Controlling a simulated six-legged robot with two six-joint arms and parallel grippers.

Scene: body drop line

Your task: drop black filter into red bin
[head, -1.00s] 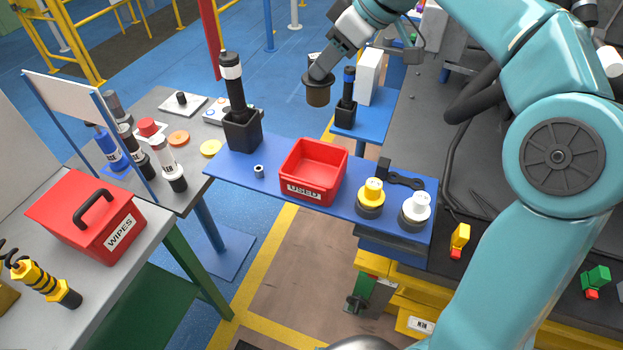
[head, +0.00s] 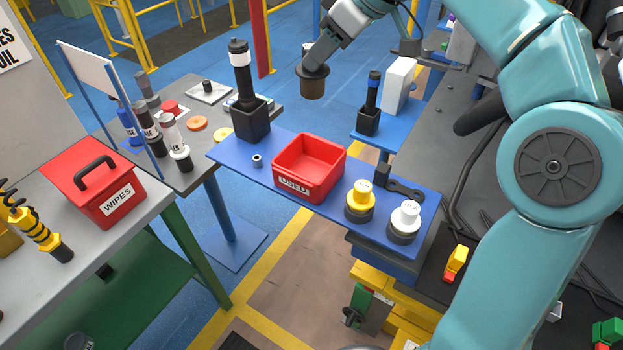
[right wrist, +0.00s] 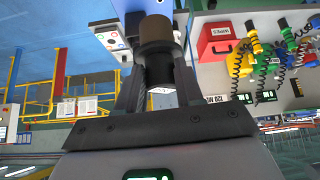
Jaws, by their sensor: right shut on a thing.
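The red bin (head: 322,184), an open box labelled USED, stands on the blue shelf. Its visible inside looks empty. In the head view the filter appears above and beyond the bin, apart from it. My left gripper is not in view.
On the blue shelf (head: 238,157) stand a black holder (head: 252,122) with a tall black cylinder, a yellow-topped filter (head: 360,198), a white-topped filter (head: 404,220) and a small metal nut (head: 257,160). A red WIPES box (head: 97,184) sits on the left table.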

